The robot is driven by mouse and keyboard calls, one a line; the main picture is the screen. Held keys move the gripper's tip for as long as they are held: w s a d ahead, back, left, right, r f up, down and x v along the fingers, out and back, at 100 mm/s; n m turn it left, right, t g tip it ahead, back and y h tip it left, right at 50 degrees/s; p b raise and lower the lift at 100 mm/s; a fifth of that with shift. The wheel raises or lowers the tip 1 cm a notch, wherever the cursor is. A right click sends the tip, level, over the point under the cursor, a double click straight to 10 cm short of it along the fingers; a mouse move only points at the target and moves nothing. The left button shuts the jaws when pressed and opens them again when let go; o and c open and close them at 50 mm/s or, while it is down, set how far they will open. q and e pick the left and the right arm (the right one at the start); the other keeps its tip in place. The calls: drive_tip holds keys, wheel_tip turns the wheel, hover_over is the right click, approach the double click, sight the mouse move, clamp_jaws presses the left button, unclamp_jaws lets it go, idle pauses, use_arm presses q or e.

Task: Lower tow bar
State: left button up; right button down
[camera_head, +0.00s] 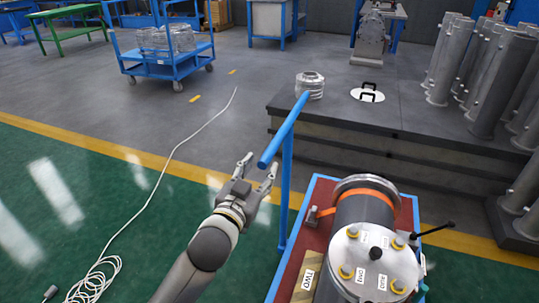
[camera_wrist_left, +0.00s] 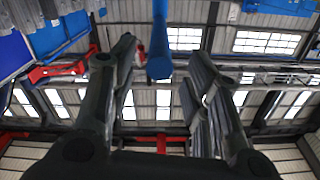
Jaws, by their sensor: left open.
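The blue tow bar (camera_head: 284,130) slopes up from a thin blue post at the cart's left side, and its near end points at my left gripper. My left gripper (camera_head: 261,163) is open, with its fingertips close to the bar's near end. In the left wrist view the bar (camera_wrist_left: 159,45) shows between the two open fingers (camera_wrist_left: 163,60), near their tips. I see no contact with the bar. My right gripper is not in view.
The blue-edged cart (camera_head: 299,215) carries a grey flanged shell (camera_head: 375,258) with yellow-ringed bolts. A low platform (camera_head: 400,145) with metal cylinders (camera_head: 490,70) lies beyond. A white cable (camera_head: 140,210) runs over the floor at left. A blue trolley (camera_head: 170,68) stands farther back.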

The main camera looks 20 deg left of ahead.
sight(269, 154)
use_arm(q)
drive_tip(key=w, duration=0.7)
drive_tip(key=shift+w+d+f, duration=0.1)
drive_tip(key=shift+w, duration=0.2)
clamp_jaws()
